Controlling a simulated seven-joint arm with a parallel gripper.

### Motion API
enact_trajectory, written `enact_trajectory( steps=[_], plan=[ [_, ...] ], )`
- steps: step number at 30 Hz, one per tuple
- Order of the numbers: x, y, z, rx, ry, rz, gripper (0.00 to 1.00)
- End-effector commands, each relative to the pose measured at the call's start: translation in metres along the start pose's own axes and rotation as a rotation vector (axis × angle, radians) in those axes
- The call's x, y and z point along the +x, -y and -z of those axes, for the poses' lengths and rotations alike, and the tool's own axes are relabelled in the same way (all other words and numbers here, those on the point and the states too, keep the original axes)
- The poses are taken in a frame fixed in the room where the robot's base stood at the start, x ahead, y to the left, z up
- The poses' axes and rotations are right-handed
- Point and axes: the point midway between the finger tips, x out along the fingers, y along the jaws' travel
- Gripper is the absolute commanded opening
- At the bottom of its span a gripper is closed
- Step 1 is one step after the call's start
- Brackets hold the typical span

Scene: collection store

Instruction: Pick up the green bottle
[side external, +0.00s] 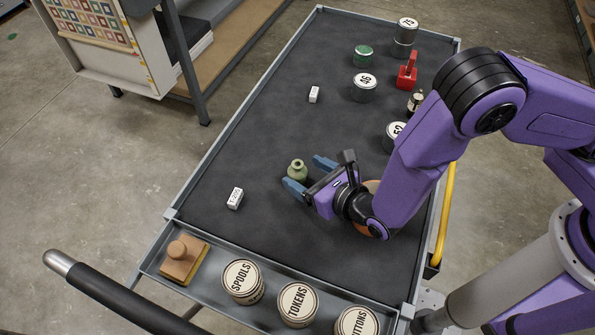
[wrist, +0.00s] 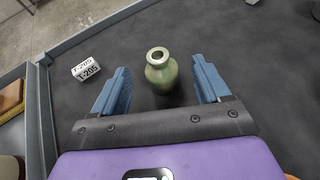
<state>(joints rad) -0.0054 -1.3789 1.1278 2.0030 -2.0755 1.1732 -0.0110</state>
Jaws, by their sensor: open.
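The green bottle (side external: 297,170) is small, with a narrow neck and a rounded body. It stands upright on the dark mat of the cart. In the wrist view the bottle (wrist: 160,70) is between and a little beyond my two blue fingers, with a gap on each side. My gripper (side external: 308,172) is open and low over the mat, its fingers pointing toward the bottle. It also shows in the wrist view (wrist: 160,85), empty. The bottle's lower body is partly hidden by a finger in the side view.
A white label block (side external: 235,198) lies left of the bottle, another (side external: 314,94) farther back. Round tins, including one marked 46 (side external: 364,87), a green tin (side external: 363,56) and a red object (side external: 407,72) stand at the back right. A front tray (side external: 212,283) holds labelled tins and a brush.

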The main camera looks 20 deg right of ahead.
Motion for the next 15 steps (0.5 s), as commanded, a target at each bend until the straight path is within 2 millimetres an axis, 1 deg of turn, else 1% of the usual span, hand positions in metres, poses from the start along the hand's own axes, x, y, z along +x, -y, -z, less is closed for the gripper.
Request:
enact_trajectory(
  steps=[3,9,12,15],
  plan=[
    [0.004,0.001,0.008,0.001,-0.001,0.001,0.76],
    [0.036,0.0,0.006,0.004,0.0,0.002,0.76],
    [0.047,0.001,0.006,0.002,0.0,0.002,0.76],
    [0.052,0.0,0.006,0.001,-0.001,0.001,0.76]
  ],
)
